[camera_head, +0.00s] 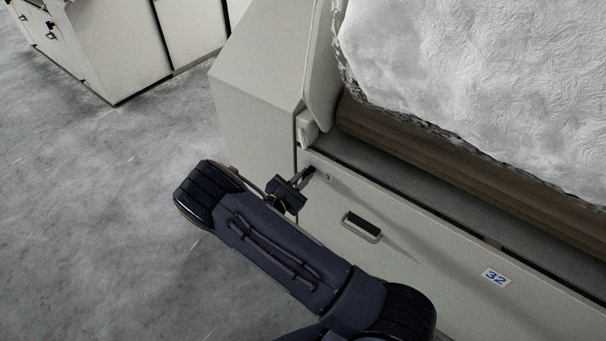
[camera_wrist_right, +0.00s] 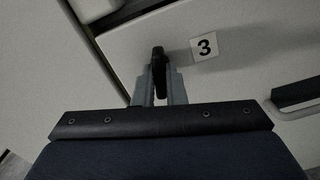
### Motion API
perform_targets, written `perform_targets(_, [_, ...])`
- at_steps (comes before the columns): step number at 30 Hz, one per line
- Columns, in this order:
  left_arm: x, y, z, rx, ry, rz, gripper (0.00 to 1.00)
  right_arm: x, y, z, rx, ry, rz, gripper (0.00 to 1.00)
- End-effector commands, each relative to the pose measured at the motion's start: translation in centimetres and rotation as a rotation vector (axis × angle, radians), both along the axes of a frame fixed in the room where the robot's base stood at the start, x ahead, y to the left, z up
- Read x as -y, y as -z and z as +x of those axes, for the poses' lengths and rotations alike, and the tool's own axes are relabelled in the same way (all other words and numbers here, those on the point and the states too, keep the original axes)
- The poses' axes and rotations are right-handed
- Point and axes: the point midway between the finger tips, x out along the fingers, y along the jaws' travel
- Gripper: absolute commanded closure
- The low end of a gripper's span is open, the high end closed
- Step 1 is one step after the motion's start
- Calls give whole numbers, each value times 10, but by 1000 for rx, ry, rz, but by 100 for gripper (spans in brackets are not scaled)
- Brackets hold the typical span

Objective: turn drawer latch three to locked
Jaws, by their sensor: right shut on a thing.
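The drawer latch three is a small dark knob (camera_wrist_right: 158,60) on the pale drawer front, beside a white label with a black 3 (camera_wrist_right: 204,47) in the right wrist view. My right gripper (camera_wrist_right: 159,82) has its two grey fingers closed on either side of the latch. In the head view my right gripper (camera_head: 305,178) reaches the upper left corner of the drawer front (camera_head: 420,260). The fingers and wrist hide much of the latch there, and I cannot tell its exact angle. My left gripper is not in view.
A dark drawer handle (camera_head: 362,226) sticks out right of the latch. A label 32 (camera_head: 496,278) is farther right. White fibre (camera_head: 470,80) lies above a brown roller (camera_head: 430,150). Another pale cabinet (camera_head: 115,50) stands at upper left. The grey floor (camera_head: 90,220) at left is clear.

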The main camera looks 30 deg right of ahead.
Motion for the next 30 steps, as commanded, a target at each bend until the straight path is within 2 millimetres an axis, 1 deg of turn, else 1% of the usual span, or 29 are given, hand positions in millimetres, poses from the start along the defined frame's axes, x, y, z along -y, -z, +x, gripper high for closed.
perform_targets(1, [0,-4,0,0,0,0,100,0,-1,-1,-37,0,-13,100])
perform_targets(6, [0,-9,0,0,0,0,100,0,0,-1,-139,-1,-56,100])
perform_targets(13, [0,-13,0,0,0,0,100,0,0,0,-228,-1,-92,100])
perform_targets(21, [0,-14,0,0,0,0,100,0,1,0,-265,-1,-108,100])
perform_targets(30, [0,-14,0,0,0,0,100,-1,1,0,-267,-1,-108,100])
